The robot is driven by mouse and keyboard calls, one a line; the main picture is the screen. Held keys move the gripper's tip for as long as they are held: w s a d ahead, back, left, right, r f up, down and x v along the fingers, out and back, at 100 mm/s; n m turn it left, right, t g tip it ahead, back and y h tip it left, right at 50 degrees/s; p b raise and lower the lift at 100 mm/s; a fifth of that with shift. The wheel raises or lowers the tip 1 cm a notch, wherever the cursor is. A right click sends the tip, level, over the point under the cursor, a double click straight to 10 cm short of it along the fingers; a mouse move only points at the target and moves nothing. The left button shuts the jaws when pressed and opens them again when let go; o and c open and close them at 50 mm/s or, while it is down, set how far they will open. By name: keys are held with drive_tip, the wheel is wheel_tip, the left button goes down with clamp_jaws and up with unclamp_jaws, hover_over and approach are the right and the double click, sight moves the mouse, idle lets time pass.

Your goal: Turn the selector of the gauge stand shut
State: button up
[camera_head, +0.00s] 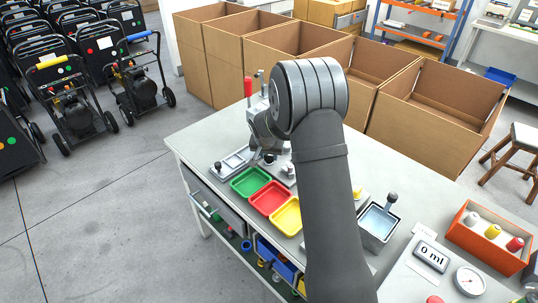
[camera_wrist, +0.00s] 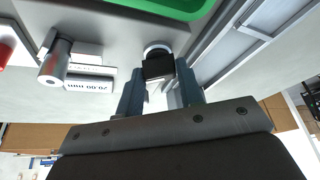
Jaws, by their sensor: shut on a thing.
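My gripper (camera_wrist: 158,78) is shut on a small black piece (camera_wrist: 157,66) with a pale round end, close over the table; I cannot tell if the piece is fixed. In the head view my gripper (camera_head: 267,157) is partly behind my arm, left of the table's middle. A round white dial gauge (camera_head: 469,281) and a card reading "0 ml" (camera_head: 432,256) are at the table's front right, apart from my gripper. A red knob (camera_head: 435,299) is cut off by the bottom edge. I cannot make out a selector there or its position.
Green (camera_head: 250,181), red (camera_head: 270,198) and yellow (camera_head: 287,216) trays stand in front of my gripper. A "20.00 mm" display (camera_wrist: 90,84) is close by. An orange crate (camera_head: 488,237) stands right.

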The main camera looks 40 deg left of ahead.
drive_tip(key=shift+m, duration=0.4)
drive_tip(key=o, duration=1)
drive_tip(key=v, duration=1.7)
drive_tip(key=shift+s+a+r, duration=0.2)
drive_tip(key=shift+a+r, duration=0.05)
drive_tip(key=shift+f, duration=0.15)
drive_tip(key=x, duration=1.7)
drive_tip(key=shift+w+d+f, duration=0.15)
drive_tip(key=shift+w+d, duration=0.05)
drive_tip(key=shift+d, duration=0.05)
